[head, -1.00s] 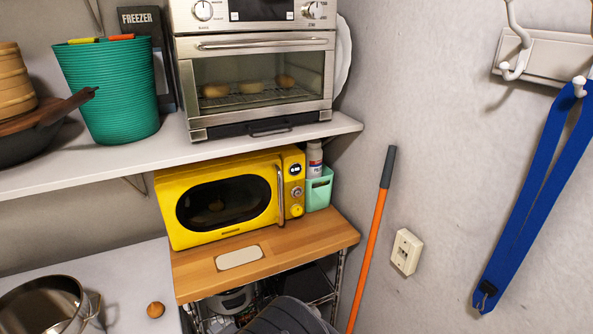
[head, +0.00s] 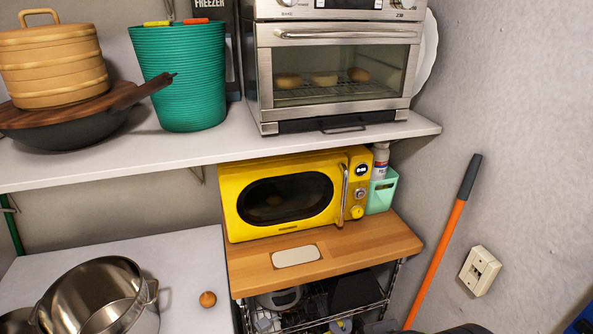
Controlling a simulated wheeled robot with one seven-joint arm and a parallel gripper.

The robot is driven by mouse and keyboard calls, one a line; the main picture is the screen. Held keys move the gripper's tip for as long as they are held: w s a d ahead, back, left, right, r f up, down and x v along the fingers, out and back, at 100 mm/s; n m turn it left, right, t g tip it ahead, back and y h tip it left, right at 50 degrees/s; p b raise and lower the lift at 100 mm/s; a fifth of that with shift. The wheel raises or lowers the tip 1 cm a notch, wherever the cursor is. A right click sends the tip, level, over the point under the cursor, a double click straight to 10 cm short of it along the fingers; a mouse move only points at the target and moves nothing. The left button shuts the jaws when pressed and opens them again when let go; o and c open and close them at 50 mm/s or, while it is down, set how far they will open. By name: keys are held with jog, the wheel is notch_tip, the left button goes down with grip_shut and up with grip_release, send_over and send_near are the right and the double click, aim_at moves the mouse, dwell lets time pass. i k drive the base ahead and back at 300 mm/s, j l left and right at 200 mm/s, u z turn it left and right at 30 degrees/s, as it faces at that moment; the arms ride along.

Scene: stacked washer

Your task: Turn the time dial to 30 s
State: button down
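A yellow microwave (head: 232,205) stands on a wooden shelf board (head: 380,239), its door shut with a vertical metal handle (head: 341,195). Its control panel on the right has a small dark display (head: 362,170), a silver round dial (head: 360,193) below it, and a yellow round knob (head: 356,212) lowest. Their markings, and which of them sets time, are too small to tell. A steel toaster oven (head: 340,36) with food inside sits on the shelf above; its top controls are mostly cut off by the frame edge. My gripper is not in view.
A mint holder (head: 381,195) with a white bottle (head: 380,157) stands right beside the microwave panel. An orange pole (head: 435,262) leans on the right wall. A beige pad (head: 296,256) lies before the microwave. A steel pot (head: 95,295) is at lower left. The upper shelf (head: 200,150) overhangs closely.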

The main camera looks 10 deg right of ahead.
aim_at(357, 211)
jog(key=l+u, duration=0.2)
jog(key=u, duration=0.15)
jog(key=l+u, duration=0.2)
jog(key=u, duration=0.2)
jog(key=k+l+u, duration=0.15)
jog(key=u, duration=0.2)
